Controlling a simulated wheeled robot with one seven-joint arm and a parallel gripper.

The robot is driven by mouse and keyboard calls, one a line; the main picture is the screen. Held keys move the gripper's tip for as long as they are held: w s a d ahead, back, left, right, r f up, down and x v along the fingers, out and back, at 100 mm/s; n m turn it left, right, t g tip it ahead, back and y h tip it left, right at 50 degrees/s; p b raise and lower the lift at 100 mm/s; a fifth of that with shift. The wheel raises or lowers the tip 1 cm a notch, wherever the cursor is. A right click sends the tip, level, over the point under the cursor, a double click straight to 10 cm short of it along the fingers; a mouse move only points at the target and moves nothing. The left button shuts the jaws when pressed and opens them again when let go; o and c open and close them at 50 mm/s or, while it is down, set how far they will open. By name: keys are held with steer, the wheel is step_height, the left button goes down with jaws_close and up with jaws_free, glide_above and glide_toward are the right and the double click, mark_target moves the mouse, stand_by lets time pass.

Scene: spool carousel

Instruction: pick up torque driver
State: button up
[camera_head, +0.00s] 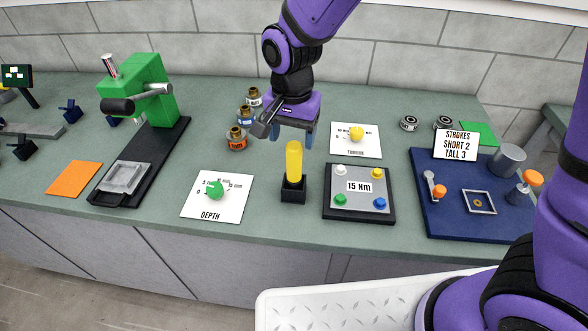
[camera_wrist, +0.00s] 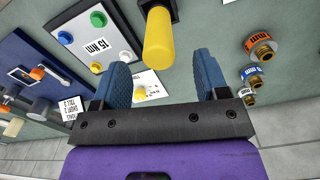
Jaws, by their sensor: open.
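The torque driver (camera_head: 294,162) has a yellow handle and stands upright in a small black holder (camera_head: 293,190) on the bench. In the wrist view the yellow handle (camera_wrist: 158,40) shows ahead of my gripper, with its near end roughly between the two fingers but beyond their tips. My gripper (camera_head: 294,140) is open, with its blue fingers just above and behind the handle in the head view. In the wrist view the open gripper (camera_wrist: 172,70) has nothing between its fingers. The driver's lower part is hidden in the holder.
A panel marked 15 Nm (camera_head: 359,205) lies close right of the holder, and the DEPTH card (camera_head: 225,212) lies left. Several spools (camera_head: 236,140) stand behind left. A blue tray (camera_head: 430,215) is at right, and a green press (camera_head: 145,90) at left.

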mark_target(294, 156)
steer(key=shift+w+d+f, duration=0.1)
steer(key=shift+f, duration=1.6)
steer(key=shift+w+d+f, duration=0.1)
steer(key=shift+f, duration=1.55)
steer(key=c, duration=1)
